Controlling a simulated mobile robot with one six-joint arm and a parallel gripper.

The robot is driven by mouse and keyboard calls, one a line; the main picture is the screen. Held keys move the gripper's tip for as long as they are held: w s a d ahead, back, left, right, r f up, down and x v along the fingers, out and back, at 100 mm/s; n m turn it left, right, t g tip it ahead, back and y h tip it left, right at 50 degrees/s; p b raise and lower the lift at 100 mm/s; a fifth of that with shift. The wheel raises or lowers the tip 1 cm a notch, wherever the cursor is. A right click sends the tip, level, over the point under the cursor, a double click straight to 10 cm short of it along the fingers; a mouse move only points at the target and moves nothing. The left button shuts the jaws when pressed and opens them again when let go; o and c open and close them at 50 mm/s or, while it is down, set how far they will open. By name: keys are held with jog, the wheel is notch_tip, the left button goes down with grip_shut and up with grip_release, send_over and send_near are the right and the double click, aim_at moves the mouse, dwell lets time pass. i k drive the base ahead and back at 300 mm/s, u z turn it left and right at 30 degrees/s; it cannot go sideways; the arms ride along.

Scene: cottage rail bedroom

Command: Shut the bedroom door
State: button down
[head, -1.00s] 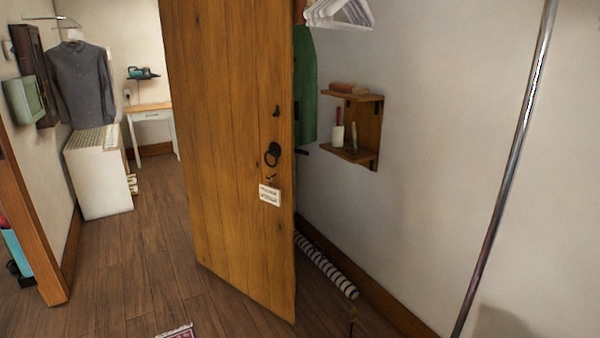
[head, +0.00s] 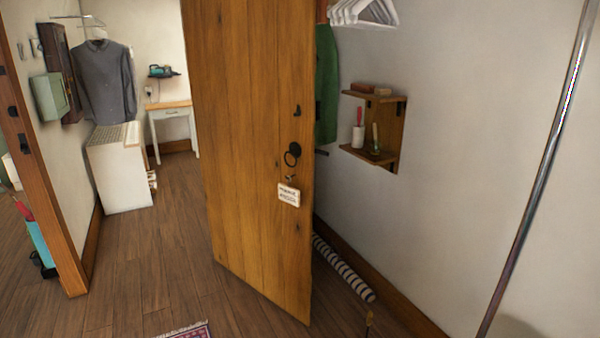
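The bedroom door (head: 245,150) is a tall wooden plank door in the middle of the head view. It stands wide open, angled into the room. A black ring handle (head: 292,154) sits near its right edge, with a key below it and a white tag (head: 288,195) hanging there. The door frame post (head: 45,190) stands at the left, with dark metal fittings on its edge. The door's hinges are not clearly visible. My gripper is not in view.
A striped draught roll (head: 342,270) lies on the floor behind the door by the right wall. A chrome pole (head: 535,175) stands at the right. A rug corner (head: 190,330) shows at the bottom. A white cabinet (head: 118,175) stands beyond the doorway. The floor before the door is clear.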

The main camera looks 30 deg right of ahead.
aim_at(250, 62)
jog(key=i, duration=0.95)
